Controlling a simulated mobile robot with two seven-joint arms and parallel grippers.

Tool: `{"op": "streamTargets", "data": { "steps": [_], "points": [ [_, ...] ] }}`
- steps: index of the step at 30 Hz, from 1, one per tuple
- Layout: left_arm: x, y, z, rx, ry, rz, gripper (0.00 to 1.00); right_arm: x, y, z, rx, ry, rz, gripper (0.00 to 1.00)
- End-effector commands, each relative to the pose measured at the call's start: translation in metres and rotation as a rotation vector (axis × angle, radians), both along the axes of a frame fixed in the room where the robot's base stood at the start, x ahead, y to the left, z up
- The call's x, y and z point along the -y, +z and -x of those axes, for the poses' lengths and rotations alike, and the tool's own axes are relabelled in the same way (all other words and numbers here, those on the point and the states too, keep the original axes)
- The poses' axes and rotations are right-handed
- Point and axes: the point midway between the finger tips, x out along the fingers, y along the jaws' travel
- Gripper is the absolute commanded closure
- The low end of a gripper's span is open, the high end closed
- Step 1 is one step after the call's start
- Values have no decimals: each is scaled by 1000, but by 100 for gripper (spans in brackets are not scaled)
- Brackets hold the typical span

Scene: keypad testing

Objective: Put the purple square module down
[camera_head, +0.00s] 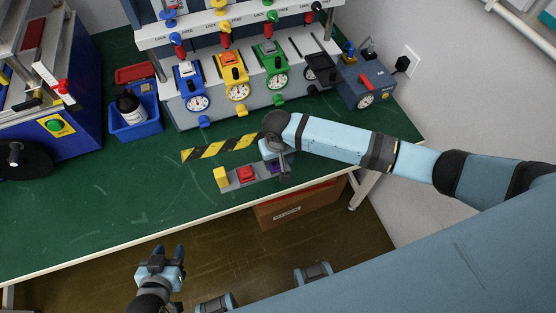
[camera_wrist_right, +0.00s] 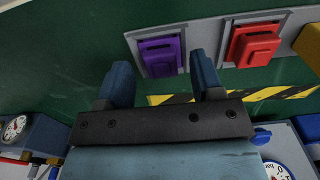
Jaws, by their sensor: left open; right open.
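The purple square module (camera_wrist_right: 160,55) sits in the end slot of a grey tray (camera_wrist_right: 210,32) in the right wrist view. It also shows in the head view (camera_head: 276,169), partly hidden by my right gripper. My right gripper (camera_head: 282,160) is open. In the wrist view its fingers (camera_wrist_right: 161,64) stand apart on either side of the module, with space between each finger and it. My left gripper (camera_head: 171,252) is open and empty, low in the head view, off the table's front edge.
A red module (camera_head: 246,174) and a yellow module (camera_head: 221,177) share the tray. Yellow-black tape (camera_head: 215,149) lies behind it. A panel with coloured units and gauges (camera_head: 237,90) stands at the back.

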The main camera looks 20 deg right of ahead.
Motion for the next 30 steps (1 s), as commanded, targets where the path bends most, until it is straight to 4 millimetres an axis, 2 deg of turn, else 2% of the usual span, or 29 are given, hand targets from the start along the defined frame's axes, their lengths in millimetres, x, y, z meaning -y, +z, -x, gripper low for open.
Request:
{"op": "streamTargets", "data": {
  "steps": [9, 12, 17, 23, 26, 30],
  "points": [
    [0, 4, 0, 1, 0, 0, 57, 0, 69, -1, 3, 2, -3, 39],
    [0, 6, 0, 2, 0, 1, 57, 0, 87, -1, 4, 1, -2, 39],
    [0, 7, -1, 4, 0, 1, 57, 0, 104, 0, 1, 0, -2, 39],
    [0, 8, -1, 5, 0, 1, 57, -2, 108, 1, 4, 4, -12, 39],
    [0, 7, -1, 5, 1, 1, 57, -13, 97, 10, 27, 25, -70, 39],
    [0, 7, -1, 4, 1, 1, 57, -39, 71, 30, 130, 76, -236, 39]
  ]
}}
